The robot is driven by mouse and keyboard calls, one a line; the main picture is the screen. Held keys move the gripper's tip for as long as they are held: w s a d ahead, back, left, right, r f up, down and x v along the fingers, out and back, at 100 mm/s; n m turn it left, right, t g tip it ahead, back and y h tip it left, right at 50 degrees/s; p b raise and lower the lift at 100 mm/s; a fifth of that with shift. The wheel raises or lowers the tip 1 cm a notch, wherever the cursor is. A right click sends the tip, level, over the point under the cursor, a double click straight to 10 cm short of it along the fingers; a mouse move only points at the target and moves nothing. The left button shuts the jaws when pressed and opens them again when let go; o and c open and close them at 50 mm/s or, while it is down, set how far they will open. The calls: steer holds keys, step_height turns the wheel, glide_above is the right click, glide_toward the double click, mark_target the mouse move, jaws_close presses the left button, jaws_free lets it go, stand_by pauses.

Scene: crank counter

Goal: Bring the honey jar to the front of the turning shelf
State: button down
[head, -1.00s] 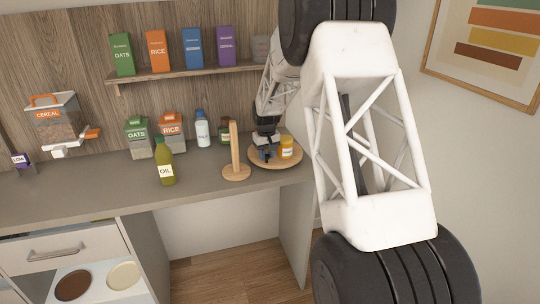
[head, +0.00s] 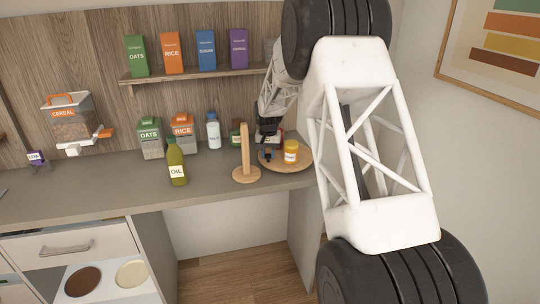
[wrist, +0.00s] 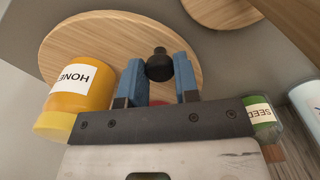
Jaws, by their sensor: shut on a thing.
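The honey jar (head: 290,152), amber with a yellow lid, stands on the round wooden turning shelf (head: 302,164) at the counter's right end. In the wrist view the jar (wrist: 82,85) is at the left, with its label showing, beside my gripper and not between its fingers. The turning shelf (wrist: 90,38) fills the upper left there. My gripper (wrist: 159,78) is shut on a black round-topped knob (wrist: 158,62) standing up from the shelf. In the head view my gripper (head: 268,153) is at the shelf's left side, dark and partly hard to make out.
A wooden upright stand (head: 246,165) is just left of the shelf. A green-lidded seed jar (wrist: 262,117) is close beside my gripper in the wrist view. An oil bottle (head: 176,163) and milk bottle (head: 213,131) stand further left. Bare counter lies in front.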

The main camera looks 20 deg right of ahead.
steer(key=shift+w, duration=0.2)
stand_by(0.4)
steer(key=c, duration=0.9)
jaws_free()
steer(key=shift+o, duration=0.2)
steer(key=shift+r, duration=3.95)
